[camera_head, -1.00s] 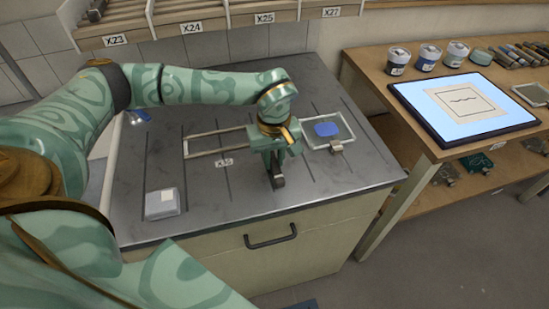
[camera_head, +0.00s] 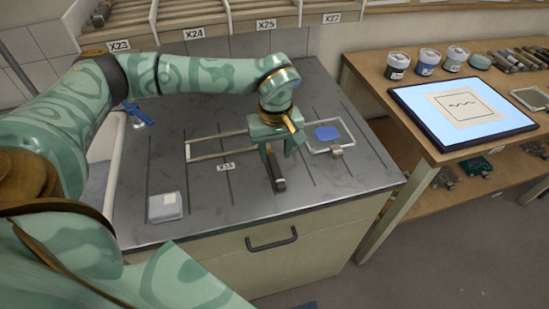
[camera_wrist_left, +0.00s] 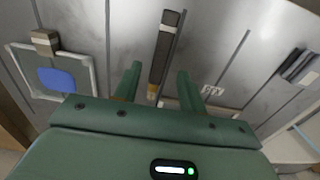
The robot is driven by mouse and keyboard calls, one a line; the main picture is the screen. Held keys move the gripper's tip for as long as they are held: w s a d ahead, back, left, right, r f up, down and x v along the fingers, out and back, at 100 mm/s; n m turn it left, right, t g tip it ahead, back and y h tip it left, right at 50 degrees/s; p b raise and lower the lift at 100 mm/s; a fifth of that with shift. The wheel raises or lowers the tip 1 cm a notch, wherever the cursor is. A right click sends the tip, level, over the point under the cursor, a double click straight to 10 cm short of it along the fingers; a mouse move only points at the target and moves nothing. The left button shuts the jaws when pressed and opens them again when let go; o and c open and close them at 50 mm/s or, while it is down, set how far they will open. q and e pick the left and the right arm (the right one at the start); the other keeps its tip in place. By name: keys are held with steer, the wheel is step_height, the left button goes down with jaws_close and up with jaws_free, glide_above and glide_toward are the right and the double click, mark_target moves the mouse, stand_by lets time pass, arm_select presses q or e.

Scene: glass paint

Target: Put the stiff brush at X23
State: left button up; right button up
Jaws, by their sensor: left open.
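A dark, bar-shaped tool with a light band and a tan end, which looks like the stiff brush (camera_head: 279,184), lies on the grey worktop below my left gripper (camera_head: 279,153). In the left wrist view, the brush (camera_wrist_left: 166,48) shows ahead of my left gripper (camera_wrist_left: 158,80). Its tan end is near the space between the two spread fingers, which appear apart from it. Whether the brush is raised at one end is unclear. The X23 label (camera_head: 119,46) is on the front of the leftmost visible shelf bay at the back. My right gripper is out of view.
A grey box (camera_head: 165,206) is front left, and a blue-topped item (camera_head: 137,114) back left. My left arm crosses before the shelves.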

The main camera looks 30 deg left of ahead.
arm_select(q)
steer(key=shift+o, duration=0.3)
step_height(320, 180, up, 7)
steer(key=p, duration=0.1)
steer(key=shift+o, duration=0.2)
steer(key=shift+t, duration=0.4)
steer(key=r, duration=0.1)
steer(key=w+r+b, duration=0.1)
steer(key=r, duration=0.2)
steer(key=shift+w+a+r, duration=0.2)
steer(key=shift+a+r, duration=0.05)
steer(key=b, duration=0.3)
glide_above(275, 167)
steer(key=shift+g, duration=0.4)
steer(key=f, duration=1)
steer(key=shift+w+a+f, duration=0.15)
steer(key=shift+a, duration=0.1)
steer(key=f, duration=0.2)
steer(key=f+b, duration=0.1)
steer(key=f, duration=0.1)
steer(key=f+b, duration=0.1)
steer(key=f, duration=0.1)
steer(key=shift+d, duration=0.25)
steer(key=shift+r, duration=0.15)
steer(key=shift+c, duration=0.3)
jaws_close()
